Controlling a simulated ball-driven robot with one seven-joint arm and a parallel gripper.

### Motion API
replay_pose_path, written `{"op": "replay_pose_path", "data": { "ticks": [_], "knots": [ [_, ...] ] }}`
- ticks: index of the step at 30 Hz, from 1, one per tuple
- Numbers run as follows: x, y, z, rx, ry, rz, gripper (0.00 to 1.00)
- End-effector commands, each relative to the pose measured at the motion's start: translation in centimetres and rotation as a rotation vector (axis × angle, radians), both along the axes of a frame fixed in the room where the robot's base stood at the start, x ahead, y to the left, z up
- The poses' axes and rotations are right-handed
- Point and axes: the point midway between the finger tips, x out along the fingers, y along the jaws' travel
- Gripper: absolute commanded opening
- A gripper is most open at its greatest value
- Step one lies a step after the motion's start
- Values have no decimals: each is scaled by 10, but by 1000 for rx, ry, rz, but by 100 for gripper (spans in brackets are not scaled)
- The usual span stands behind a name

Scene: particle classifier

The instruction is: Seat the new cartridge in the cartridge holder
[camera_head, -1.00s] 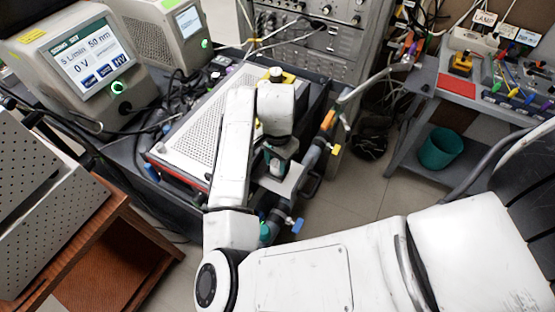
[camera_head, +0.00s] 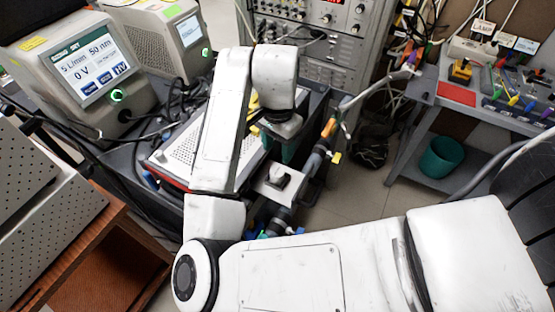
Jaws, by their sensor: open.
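My gripper (camera_head: 282,148) points down over the equipment in the middle of the picture, below the white arm end. It is open, and I see nothing held in it. Its fingers are small and partly dark, so their gap is hard to make out. Just below and in front of it is a white bracket plate (camera_head: 264,190), which looks like the cartridge holder. A small whitish block with a dark part (camera_head: 279,177), perhaps the cartridge, stands in or on that plate, apart from the gripper. I cannot tell how deep it sits.
A perforated metal case (camera_head: 183,153) lies left of the arm. A pipe run with coloured valves (camera_head: 320,152) is close on the right. Two instruments with screens (camera_head: 92,68) stand at back left. A bench with a teal bin (camera_head: 441,157) is at right, with free floor before it.

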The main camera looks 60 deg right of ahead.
Motion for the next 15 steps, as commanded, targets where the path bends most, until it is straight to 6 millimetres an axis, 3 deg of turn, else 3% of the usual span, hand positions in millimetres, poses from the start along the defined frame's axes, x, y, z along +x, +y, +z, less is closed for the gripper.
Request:
{"op": "replay_pose_path", "data": {
  "ticks": [6, 15],
  "knots": [
    [0, 0, 23, 0, -1, 0, 51],
    [0, 0, 27, 0, 1, 0, 51]
  ]
}}
